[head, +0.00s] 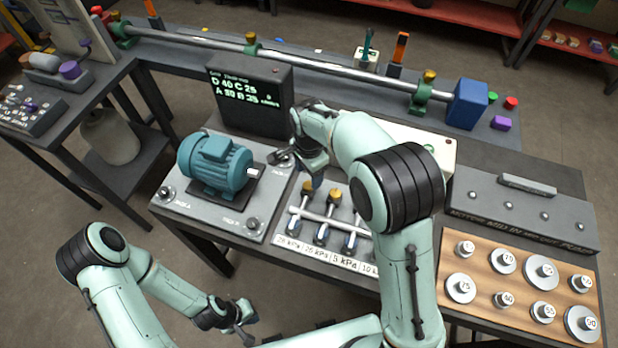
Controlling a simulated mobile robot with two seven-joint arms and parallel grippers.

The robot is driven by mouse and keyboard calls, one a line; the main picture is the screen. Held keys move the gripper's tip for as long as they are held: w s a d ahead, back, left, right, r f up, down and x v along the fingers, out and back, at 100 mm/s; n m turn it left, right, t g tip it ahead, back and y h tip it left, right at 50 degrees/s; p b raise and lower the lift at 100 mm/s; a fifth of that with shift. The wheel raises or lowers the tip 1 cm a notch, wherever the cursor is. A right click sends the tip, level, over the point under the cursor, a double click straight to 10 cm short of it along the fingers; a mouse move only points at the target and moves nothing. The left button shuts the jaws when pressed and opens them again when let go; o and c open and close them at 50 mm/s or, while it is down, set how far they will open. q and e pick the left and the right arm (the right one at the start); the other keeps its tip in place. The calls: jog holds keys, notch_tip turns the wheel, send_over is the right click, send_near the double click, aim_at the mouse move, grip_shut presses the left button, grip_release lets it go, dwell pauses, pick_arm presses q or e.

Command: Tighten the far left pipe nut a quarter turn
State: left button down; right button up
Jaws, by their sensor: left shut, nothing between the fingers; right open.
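A long grey pipe (330,68) runs along the back bench through several green supports topped with brass-yellow nuts. The far left nut (116,16) sits on the support at the pipe's upper left end. A middle nut (250,38) and a right nut (429,76) stand on other supports. My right gripper (298,168) is open above the front bench, between the motor and the brass-topped valves, well apart from the far left nut. My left gripper (245,328) is shut and empty, low in front of the bench, far from the pipe. The fingertips of both are small and hard to make out.
A teal motor (215,162) stands on a grey plate. A black display box (250,95) stands behind it. Brass-topped valves (324,215) and a wooden board of numbered weights (480,310) are to the right. A blue block (467,104) caps the pipe's right end.

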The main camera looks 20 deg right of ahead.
aim_at(309, 184)
notch_tip(309, 184, up, 9)
jog(key=shift+p, duration=0.35)
jog(key=shift+f, duration=0.1)
dwell(0.3)
